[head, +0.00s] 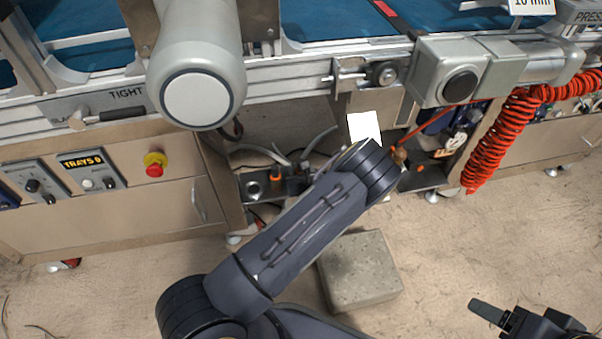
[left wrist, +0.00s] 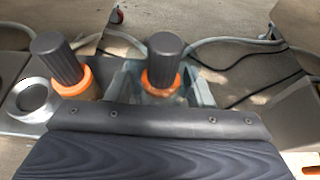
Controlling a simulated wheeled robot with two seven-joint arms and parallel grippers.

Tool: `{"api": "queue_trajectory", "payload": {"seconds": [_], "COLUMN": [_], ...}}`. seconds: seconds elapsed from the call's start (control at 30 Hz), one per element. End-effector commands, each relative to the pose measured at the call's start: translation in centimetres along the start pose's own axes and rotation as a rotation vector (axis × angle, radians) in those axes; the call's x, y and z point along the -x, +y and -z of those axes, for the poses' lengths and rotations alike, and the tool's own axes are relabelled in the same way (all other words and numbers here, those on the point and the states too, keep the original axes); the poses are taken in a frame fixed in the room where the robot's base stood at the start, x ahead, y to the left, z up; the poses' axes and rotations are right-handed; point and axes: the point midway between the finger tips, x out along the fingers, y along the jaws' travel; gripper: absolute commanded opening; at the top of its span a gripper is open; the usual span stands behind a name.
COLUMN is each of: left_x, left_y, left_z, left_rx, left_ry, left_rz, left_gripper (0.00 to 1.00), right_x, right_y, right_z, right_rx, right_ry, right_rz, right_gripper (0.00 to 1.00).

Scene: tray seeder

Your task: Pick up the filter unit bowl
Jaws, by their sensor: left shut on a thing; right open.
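In the left wrist view, my left gripper (left wrist: 160,92) is shut with its grey fingers on either side of the filter unit bowl (left wrist: 163,60), which shows a dark grey ribbed top and an orange collar. Its lower part is hidden by the fingers and my wrist. Whether it rests on anything cannot be told. In the head view my left arm hides most of this gripper and the bowl. My right gripper (head: 492,314) is open and empty at the lower right, partly outside the picture, over the floor.
A similar dark top with orange collar (left wrist: 66,62) stands close to the left, beside a metal ring (left wrist: 34,98). The conveyor frame (head: 290,75) overhangs the low shelf. A coiled red hose (head: 500,135) hangs right. A concrete block (head: 362,272) lies on the floor.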

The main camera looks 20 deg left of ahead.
Motion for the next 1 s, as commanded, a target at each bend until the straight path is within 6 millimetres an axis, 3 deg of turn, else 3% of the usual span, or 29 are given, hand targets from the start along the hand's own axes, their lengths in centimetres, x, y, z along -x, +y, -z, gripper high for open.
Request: {"api": "queue_trajectory", "payload": {"seconds": [0.47, 0.77, 1.0], "left_x": [2.3, 8.3, 13.9], "left_y": [0.2, 1.4, 3.0], "left_z": [-3.7, -7.2, -7.0], "left_rx": [0.001, 0.001, -0.002], "left_ry": [0.0, 0.0, 0.001], "left_rz": [0.0, 0.001, 0.001], "left_gripper": [0.24, 0.24, 0.24], "right_x": [2.3, 4.7, 5.8], "right_y": [-1.0, -2.1, -2.7], "right_z": [1.1, 2.4, 2.9], "right_rx": [0.0, 0.0, 0.0], "right_ry": [0.0, 0.0, 0.0], "right_rz": [0.0, 0.0, 0.0], "right_gripper": [0.7, 0.7, 0.7]}}
